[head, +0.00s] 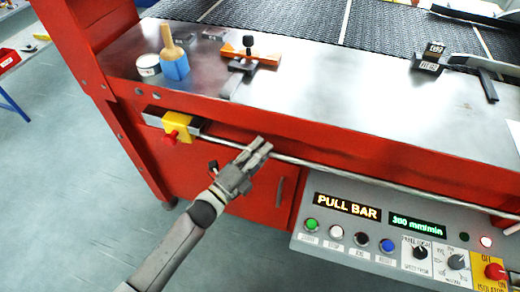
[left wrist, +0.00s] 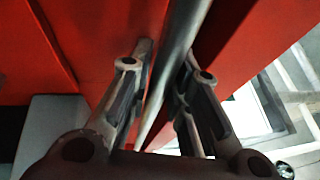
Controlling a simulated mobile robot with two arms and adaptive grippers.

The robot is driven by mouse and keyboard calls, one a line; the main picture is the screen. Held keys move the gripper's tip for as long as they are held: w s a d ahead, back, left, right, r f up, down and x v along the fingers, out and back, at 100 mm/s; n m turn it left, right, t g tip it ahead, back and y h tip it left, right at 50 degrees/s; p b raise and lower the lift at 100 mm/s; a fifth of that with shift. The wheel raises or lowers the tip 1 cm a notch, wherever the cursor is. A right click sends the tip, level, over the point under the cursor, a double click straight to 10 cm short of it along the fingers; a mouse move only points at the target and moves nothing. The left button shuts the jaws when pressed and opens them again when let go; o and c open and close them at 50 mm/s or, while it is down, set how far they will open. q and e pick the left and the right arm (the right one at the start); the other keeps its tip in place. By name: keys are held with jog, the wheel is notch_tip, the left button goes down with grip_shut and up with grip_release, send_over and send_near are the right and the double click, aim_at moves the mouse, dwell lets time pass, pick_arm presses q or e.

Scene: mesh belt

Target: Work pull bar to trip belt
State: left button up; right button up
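The pull bar (head: 345,167) is a thin metal rod along the front of the red machine. At its left end is a yellow switch box (head: 178,128) with a red knob. My left gripper (head: 264,148) is at the bar's left part, not far right of that box. The mesh belt (head: 290,30) lies at the back of the steel top. The panel display (head: 346,205) reads "PULL BAR". My right gripper is not in view.
A control panel (head: 400,235) with buttons and knobs sticks out below the bar at right. On the steel top (head: 330,90) stand a blue-and-wood brush (head: 174,60), a small tin (head: 148,65) and an orange-and-black clamp (head: 245,55). The floor at left is clear.

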pick_arm(q)
grip_shut()
jog(key=shift+s+a+f+p, duration=0.1)
jog(key=shift+s+a+p, duration=0.1)
jog(key=shift+s, duration=0.4)
jog(key=shift+s+a+f+p, duration=0.1)
jog(key=shift+s+a, duration=0.05)
jog(key=shift+s, duration=0.4)
jog(key=shift+o, duration=1.3)
grip_release()
jog(key=o, duration=0.3)
jog(key=shift+s+a+r, duration=0.15)
jog(key=shift+s+r, duration=0.05)
jog(key=shift+w, duration=0.1)
